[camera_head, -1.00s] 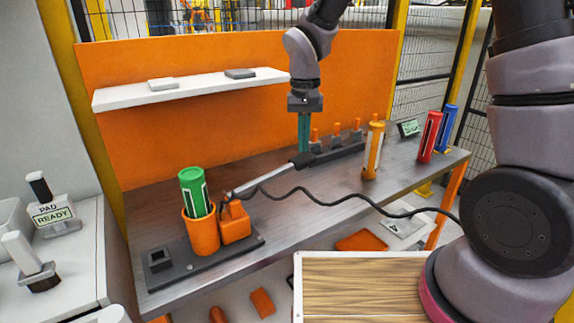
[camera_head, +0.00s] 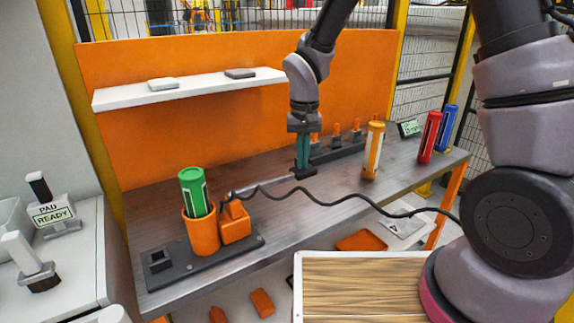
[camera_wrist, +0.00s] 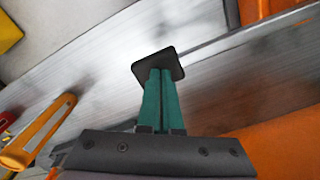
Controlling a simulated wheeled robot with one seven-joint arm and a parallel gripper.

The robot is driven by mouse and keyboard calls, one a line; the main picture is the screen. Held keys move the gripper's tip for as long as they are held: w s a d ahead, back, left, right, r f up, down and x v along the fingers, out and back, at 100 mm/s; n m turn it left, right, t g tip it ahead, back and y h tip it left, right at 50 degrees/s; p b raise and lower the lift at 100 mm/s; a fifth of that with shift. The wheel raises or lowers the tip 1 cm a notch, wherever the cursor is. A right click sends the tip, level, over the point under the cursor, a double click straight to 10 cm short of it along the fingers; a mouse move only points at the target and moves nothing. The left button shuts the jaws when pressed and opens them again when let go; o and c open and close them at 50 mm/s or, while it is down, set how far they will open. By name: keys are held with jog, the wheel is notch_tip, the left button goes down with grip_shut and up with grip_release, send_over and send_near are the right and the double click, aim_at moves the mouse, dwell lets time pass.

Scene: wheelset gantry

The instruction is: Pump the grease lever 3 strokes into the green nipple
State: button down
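The orange grease pump (camera_head: 235,224) stands on a dark base on the bench, next to an orange cup (camera_head: 203,232) holding a green cartridge (camera_head: 193,190). My gripper (camera_head: 303,166) points down over the bench right of the pump, its green fingers together. The lever's dark end pad (camera_head: 303,174) is at the fingertips; in the wrist view this black pad (camera_wrist: 158,63) lies just beyond the closed fingers (camera_wrist: 161,82) and seems to touch them. A grey bar (camera_wrist: 235,40), apparently the lever, runs from it toward the upper right. I cannot make out a green nipple.
A black hose (camera_head: 330,203) crosses the bench front. Several orange-tipped fittings (camera_head: 337,130) stand on a dark rack behind my gripper. An orange-and-white cartridge (camera_head: 373,150), a red one (camera_head: 429,136) and a blue one (camera_head: 446,128) stand at the right. A white shelf (camera_head: 200,88) hangs behind.

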jog(key=shift+s+f, duration=0.1)
jog(key=shift+f, duration=0.25)
notch_tip(320, 180, up, 9)
dwell(0.6)
dwell(0.4)
jog(key=shift+f, duration=1.65)
jog(key=shift+f, duration=0.1)
dwell(1.2)
jog(key=shift+f, duration=2.7)
notch_tip(320, 180, up, 9)
